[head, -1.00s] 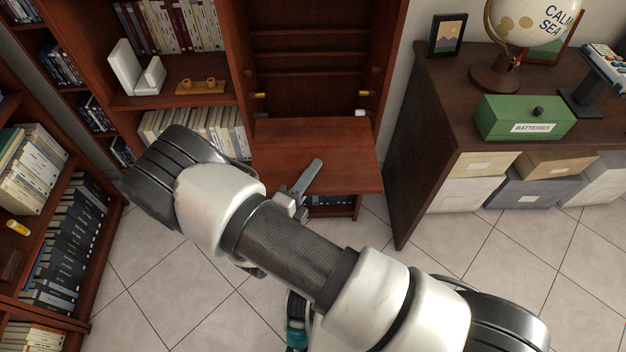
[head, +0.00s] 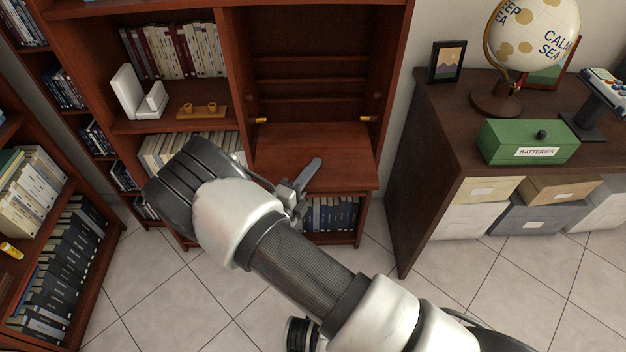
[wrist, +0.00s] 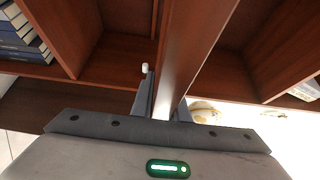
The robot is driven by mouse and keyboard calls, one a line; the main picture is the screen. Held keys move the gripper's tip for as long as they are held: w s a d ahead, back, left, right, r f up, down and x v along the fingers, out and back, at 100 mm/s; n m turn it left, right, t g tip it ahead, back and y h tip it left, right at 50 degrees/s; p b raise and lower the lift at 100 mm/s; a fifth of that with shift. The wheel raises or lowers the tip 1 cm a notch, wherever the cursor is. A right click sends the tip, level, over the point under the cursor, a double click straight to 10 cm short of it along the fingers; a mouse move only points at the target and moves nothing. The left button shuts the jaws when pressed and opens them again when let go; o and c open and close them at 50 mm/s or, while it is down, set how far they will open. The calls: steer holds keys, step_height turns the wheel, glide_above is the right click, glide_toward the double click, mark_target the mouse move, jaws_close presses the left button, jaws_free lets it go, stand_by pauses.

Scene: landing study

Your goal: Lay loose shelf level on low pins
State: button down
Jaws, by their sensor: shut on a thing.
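The loose shelf (head: 310,150) is a reddish-brown board at the bay of the tall bookcase, its front part sticking out of the opening. In the wrist view the shelf (wrist: 195,45) runs edge-on between the fingers. My gripper (head: 298,192) is shut on its front edge; it also shows in the wrist view (wrist: 165,100). A brass pin (head: 260,120) shows at the left wall and another (head: 368,118) at the right, both close to the board's back edge. I cannot tell whether the board touches any pin.
The bookcase's left section holds books (head: 175,52), a white bookend (head: 140,95) and a small wooden stand (head: 201,110). Dark books (head: 333,214) stand below the board. A desk (head: 420,130) with a green box (head: 527,141) and globe stands right. The tiled floor between is partly open.

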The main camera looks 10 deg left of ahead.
mark_target(313, 124)
steer(key=w, duration=0.2)
steer(key=w+a+b, duration=0.1)
steer(key=w, duration=0.1)
steer(key=shift+r, duration=0.1)
steer(key=shift+w+a, duration=0.5)
steer(key=shift+w, duration=1.7)
steer(key=shift+w+a, duration=0.55)
steer(key=shift+w, duration=1.65)
steer(key=shift+w+a, duration=0.5)
steer(key=shift+w, duration=1.7)
steer(key=shift+f, duration=1.1)
